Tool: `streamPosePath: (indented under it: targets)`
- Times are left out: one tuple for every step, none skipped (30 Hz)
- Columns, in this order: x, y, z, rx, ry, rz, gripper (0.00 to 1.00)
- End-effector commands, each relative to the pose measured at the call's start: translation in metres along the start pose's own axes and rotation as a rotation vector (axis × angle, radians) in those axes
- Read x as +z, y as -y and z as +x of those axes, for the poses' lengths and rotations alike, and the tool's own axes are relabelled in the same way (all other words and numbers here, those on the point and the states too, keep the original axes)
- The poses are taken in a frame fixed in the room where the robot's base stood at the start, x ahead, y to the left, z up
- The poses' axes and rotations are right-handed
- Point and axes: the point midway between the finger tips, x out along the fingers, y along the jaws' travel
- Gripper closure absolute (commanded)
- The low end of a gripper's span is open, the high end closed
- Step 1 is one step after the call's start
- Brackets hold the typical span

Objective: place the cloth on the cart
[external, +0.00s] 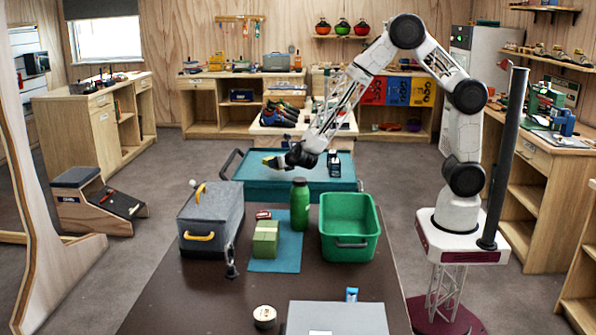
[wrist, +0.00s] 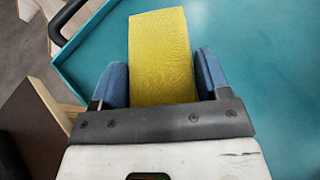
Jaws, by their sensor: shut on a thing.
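My gripper (external: 272,161) is shut on a yellow cloth (external: 266,160). In the wrist view the cloth (wrist: 161,60) is a flat, textured yellow piece between the two blue fingers of my gripper (wrist: 162,80). The cart (external: 330,188) has a teal top and a dark handle at its left, and stands behind the brown table. In the wrist view the teal cart top (wrist: 270,60) spreads beneath the cloth and to its right. The cloth is above the left part of the cart. I cannot tell how high, or whether it touches the top.
On the brown table (external: 180,290) stand a grey box (external: 210,215) with yellow handles, a green bottle (external: 299,205), a green bin (external: 349,226) and a green block (external: 266,238). A small dark item (external: 334,163) is on the cart's right part. The cart's middle looks clear.

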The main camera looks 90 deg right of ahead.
Motion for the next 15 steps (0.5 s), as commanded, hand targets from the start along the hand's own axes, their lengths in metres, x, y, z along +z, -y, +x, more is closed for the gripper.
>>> streamPosePath:
  targets:
    - [0.001,-0.004,0.006,-0.001,0.000,0.000,0.53]
    - [0.002,-0.006,0.009,-0.001,-0.001,0.000,0.53]
    - [0.003,-0.009,0.013,0.000,-0.001,0.001,0.53]
    - [0.004,-0.011,0.015,0.000,-0.001,0.001,0.53]
    - [0.004,-0.012,0.017,0.000,-0.001,0.001,0.53]
    - [0.005,-0.014,0.019,0.000,-0.001,0.001,0.53]
    - [0.005,-0.015,0.021,0.000,-0.001,0.000,0.53]
    - [0.006,-0.016,0.022,0.000,-0.001,0.000,0.53]
    - [0.006,-0.017,0.024,0.000,-0.001,0.000,0.53]
    - [0.007,-0.018,0.025,0.000,-0.001,0.000,0.53]
    - [0.007,-0.018,0.025,0.000,-0.001,0.000,0.53]
    - [0.007,-0.019,0.026,0.000,0.000,0.000,0.53]
    - [0.007,-0.019,0.026,0.000,0.000,0.000,0.53]
    - [0.007,-0.019,0.026,0.000,0.000,0.000,0.53]
    - [0.007,-0.019,0.026,0.000,0.000,0.000,0.53]
